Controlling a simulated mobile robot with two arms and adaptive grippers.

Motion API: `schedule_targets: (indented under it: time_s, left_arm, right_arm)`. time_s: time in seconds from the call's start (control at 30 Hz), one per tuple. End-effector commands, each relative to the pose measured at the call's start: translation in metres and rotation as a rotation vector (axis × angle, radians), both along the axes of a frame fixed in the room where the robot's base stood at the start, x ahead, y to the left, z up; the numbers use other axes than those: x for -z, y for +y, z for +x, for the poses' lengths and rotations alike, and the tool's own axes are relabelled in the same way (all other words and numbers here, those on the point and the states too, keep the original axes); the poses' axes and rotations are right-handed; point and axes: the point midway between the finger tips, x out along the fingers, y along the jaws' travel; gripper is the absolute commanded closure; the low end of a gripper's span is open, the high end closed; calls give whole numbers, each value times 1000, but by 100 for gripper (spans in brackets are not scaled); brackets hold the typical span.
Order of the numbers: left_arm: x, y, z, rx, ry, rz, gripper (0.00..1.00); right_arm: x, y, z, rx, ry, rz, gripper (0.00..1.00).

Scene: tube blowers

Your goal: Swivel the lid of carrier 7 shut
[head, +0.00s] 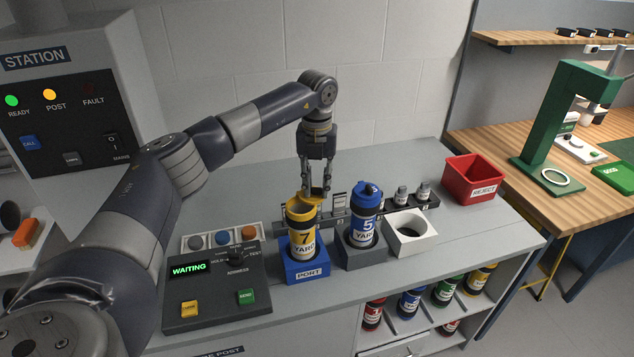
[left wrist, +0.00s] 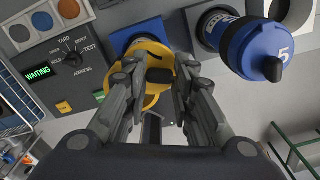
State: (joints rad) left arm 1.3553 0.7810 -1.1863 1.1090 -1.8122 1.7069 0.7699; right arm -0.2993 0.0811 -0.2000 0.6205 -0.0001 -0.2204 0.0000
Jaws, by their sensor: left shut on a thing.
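Carrier 7 (head: 302,228) is a yellow canister with dark bands, marked 7 and YARD. It stands upright in the blue PORT holder (head: 306,273). My left gripper (head: 316,194) reaches down from above at the carrier's top, toward its back right. In the left wrist view the yellow lid (left wrist: 150,54) shows beyond and between the fingers of the left gripper (left wrist: 160,76). The fingers are shut on the lid's dark knob (left wrist: 160,75). The lid looks off-centre over the carrier; the fingers hide part of it, so how far it covers the mouth is unclear. My right gripper is not in view.
Blue carrier 5 (head: 364,226) stands in a grey holder close to the right. An empty white holder (head: 410,243) and a red REJECT bin (head: 474,187) are farther right. The control box (head: 217,297), reading WAITING, is to the left.

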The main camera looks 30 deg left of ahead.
Motion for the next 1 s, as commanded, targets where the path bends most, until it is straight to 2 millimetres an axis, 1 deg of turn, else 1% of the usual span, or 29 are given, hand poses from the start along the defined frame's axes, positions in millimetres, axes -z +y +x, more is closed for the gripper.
schedule_targets:
  time_s: [0.27, 0.6, 1.0]
  left_arm:
    - [1, -3, -6, 150, -1, 0, 100]
    - [1, -7, -21, 463, -1, 0, 100]
    - [1, -5, -39, 838, -1, -1, 100]
  right_arm:
    - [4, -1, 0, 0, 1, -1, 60]
    - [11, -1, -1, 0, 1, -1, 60]
    - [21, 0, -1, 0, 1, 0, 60]
